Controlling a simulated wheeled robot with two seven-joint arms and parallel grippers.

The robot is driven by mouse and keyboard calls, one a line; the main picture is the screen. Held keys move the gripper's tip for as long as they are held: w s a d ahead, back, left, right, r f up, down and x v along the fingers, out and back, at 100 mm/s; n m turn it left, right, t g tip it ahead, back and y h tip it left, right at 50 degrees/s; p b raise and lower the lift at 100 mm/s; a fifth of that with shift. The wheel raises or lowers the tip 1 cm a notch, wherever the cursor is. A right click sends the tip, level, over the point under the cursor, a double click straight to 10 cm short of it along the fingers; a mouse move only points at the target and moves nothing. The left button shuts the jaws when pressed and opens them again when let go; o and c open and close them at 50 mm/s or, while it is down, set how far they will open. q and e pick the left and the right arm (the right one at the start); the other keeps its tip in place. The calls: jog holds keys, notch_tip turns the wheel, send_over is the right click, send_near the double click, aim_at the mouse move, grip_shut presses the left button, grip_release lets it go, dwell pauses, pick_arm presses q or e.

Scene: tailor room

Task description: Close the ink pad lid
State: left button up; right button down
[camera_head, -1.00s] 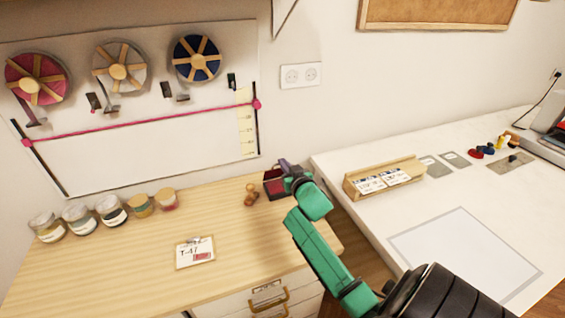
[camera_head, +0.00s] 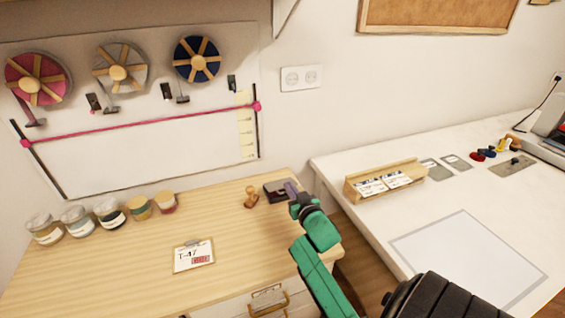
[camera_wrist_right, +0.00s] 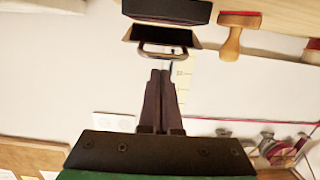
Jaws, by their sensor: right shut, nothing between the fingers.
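The ink pad (camera_head: 272,192) is a small dark box near the right back edge of the wooden table. In the right wrist view, which is upside down, its dark base (camera_wrist_right: 168,11) is at the top edge. The dark lid (camera_wrist_right: 136,35) with a metal loop handle shows below it, and a light gap is between them. The lid looks lowered but apart from the base; its exact angle is hard to tell. My right gripper (camera_head: 290,188) is shut and empty beside the pad's right side, its fingertips (camera_wrist_right: 160,72) close to the loop. My left gripper is out of view.
A wooden stamp (camera_head: 251,197) stands just left of the pad. Several jars (camera_head: 108,211) line the table's back left, and a clipboard tag (camera_head: 193,256) lies near the front. The table's middle is clear. A white desk (camera_head: 400,215) stands to the right.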

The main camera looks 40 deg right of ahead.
dwell(0.5)
jog(key=b+v, duration=0.1)
jog(key=v, duration=1.3)
jog(key=shift+s+b, duration=0.3)
jog(key=shift+b, duration=0.1)
jog(key=shift+a, duration=0.1)
